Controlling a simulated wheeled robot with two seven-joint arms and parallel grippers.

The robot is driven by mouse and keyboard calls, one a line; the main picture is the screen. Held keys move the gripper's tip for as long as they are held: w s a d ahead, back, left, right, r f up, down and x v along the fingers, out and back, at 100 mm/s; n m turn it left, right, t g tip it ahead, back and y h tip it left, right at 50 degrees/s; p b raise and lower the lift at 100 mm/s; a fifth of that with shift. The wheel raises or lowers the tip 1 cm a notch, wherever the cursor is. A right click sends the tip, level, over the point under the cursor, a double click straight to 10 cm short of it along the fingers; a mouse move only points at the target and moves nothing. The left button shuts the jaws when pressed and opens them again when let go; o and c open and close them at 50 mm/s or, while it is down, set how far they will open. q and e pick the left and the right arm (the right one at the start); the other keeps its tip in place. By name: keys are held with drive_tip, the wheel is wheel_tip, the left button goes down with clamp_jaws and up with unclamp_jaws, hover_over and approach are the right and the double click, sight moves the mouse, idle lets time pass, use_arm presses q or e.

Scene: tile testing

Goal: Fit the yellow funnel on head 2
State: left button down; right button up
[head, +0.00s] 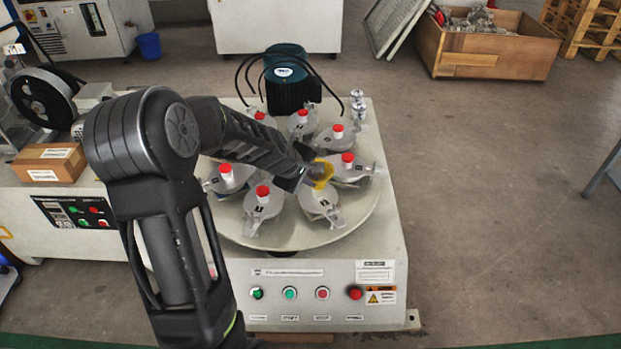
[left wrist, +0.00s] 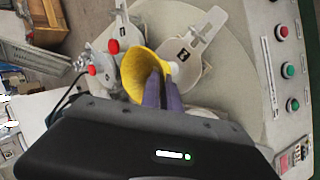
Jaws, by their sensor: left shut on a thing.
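The yellow funnel (head: 323,174) is held by my left gripper (head: 312,178) over the right part of the round turntable (head: 290,238). In the left wrist view the funnel (left wrist: 137,80) is tilted, with the shut fingers (left wrist: 162,92) on its side. A grey head (head: 320,207) without a red cap lies just in front of the funnel. This uncapped head (left wrist: 190,58) is close beside the funnel in the left wrist view; whether they touch I cannot tell. The number marks are too small to read, so I cannot tell which is head 2. My right gripper is out of view.
Several other heads carry red caps, such as one at the right (head: 347,160) and one at the front left (head: 263,193). A teal motor (head: 287,78) with black hoses stands behind them. The control panel (head: 320,293) is at the machine's front. A cardboard box (head: 48,163) sits at the left.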

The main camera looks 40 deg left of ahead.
use_arm(q)
drive_tip(key=shift+f+b, duration=0.85)
drive_tip(key=shift+f, duration=0.1)
idle(1.2)
drive_tip(key=c, duration=1.5)
unclamp_jaws()
drive_tip(key=p+v, duration=0.3)
drive_tip(key=v, duration=0.5)
